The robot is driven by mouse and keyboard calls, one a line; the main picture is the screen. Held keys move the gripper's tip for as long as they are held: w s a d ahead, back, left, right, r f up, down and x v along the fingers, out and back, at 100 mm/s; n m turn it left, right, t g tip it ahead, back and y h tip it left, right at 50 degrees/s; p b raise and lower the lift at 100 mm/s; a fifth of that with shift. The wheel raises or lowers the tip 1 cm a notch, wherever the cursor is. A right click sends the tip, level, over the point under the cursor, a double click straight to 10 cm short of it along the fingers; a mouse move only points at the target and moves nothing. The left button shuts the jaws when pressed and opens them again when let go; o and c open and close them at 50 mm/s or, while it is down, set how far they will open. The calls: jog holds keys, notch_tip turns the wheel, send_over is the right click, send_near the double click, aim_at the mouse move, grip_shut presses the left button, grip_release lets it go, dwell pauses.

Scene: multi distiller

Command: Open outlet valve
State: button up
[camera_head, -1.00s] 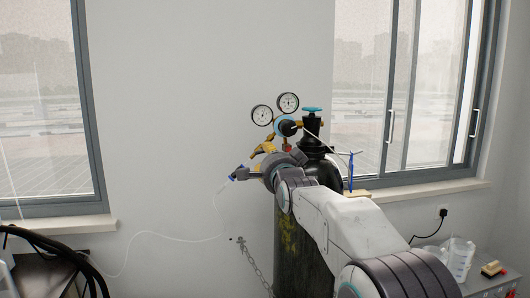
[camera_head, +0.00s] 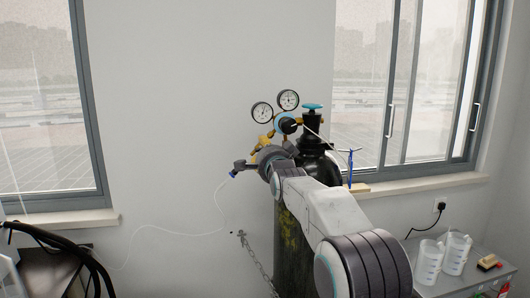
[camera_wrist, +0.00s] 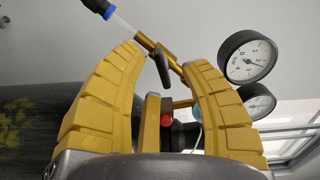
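The outlet valve is a small black lever (camera_wrist: 162,68) on a brass tube in the wrist view. A clear tube and a blue connector (camera_wrist: 107,12) continue from the brass tube; the blue connector also shows in the head view (camera_head: 233,174). My gripper (camera_wrist: 165,55) has its yellow fingers spread, one on each side of the lever, with a gap between the tips. Contact with the lever cannot be told. In the head view, my wrist hides the valve. The regulator's two round gauges (camera_head: 262,112) (camera_head: 288,100) stand above it.
The dark gas cylinder (camera_head: 292,235) has a turquoise top knob (camera_head: 312,106) and a chain (camera_head: 255,262) beside it. A blue stand (camera_head: 351,168) is by the right window. Beakers (camera_head: 430,262) stand on a bench at lower right.

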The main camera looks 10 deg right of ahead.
grip_shut()
jog(key=shift+b, duration=0.45)
jog(key=shift+r+n+b, duration=0.15)
jog(key=shift+n+b, duration=0.7)
jog(key=shift+n, duration=0.75)
jog(key=shift+r+n+b, duration=0.15)
jog(key=shift+n+b, duration=0.7)
jog(key=shift+n, duration=0.75)
grip_release()
